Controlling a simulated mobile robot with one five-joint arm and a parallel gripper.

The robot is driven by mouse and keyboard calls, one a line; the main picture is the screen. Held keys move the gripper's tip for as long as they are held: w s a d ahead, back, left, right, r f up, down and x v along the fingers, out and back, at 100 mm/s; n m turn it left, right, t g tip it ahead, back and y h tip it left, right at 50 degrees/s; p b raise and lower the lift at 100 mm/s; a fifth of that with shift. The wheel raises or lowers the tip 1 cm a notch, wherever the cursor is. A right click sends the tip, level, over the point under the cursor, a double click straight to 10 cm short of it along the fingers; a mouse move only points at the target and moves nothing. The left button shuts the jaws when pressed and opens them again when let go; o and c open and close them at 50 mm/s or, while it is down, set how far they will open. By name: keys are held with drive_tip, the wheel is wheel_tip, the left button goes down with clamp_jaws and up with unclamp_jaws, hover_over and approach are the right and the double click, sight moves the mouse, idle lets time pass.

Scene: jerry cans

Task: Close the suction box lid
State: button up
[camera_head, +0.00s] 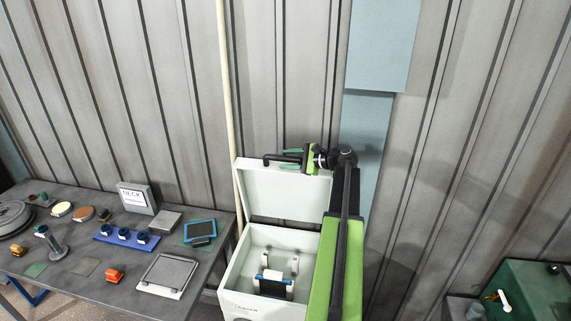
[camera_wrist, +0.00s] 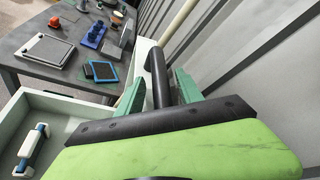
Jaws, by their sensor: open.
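The suction box (camera_head: 237,279) is a white open-topped box right of the table. Its lid (camera_head: 283,191) stands open, upright along the box's back side. A black handle (camera_head: 268,160) sits at the lid's top edge. My gripper (camera_head: 290,161) is at the lid's top, beside this handle. In the wrist view, the green fingers of my gripper (camera_wrist: 158,92) are spread apart, with the black handle (camera_wrist: 156,68) between them. I cannot tell whether either finger touches it. The box's rim (camera_wrist: 60,98) shows at the left there.
A white and blue device (camera_head: 273,276) lies inside the box. A grey table (camera_head: 65,294) at left holds many small items, including a blue-framed tablet (camera_head: 200,230). A corrugated wall (camera_head: 180,100) and a pale pole (camera_head: 229,90) stand close behind. A green box (camera_head: 535,290) is at lower right.

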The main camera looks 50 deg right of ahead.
clamp_jaws()
idle(0.3)
idle(1.1)
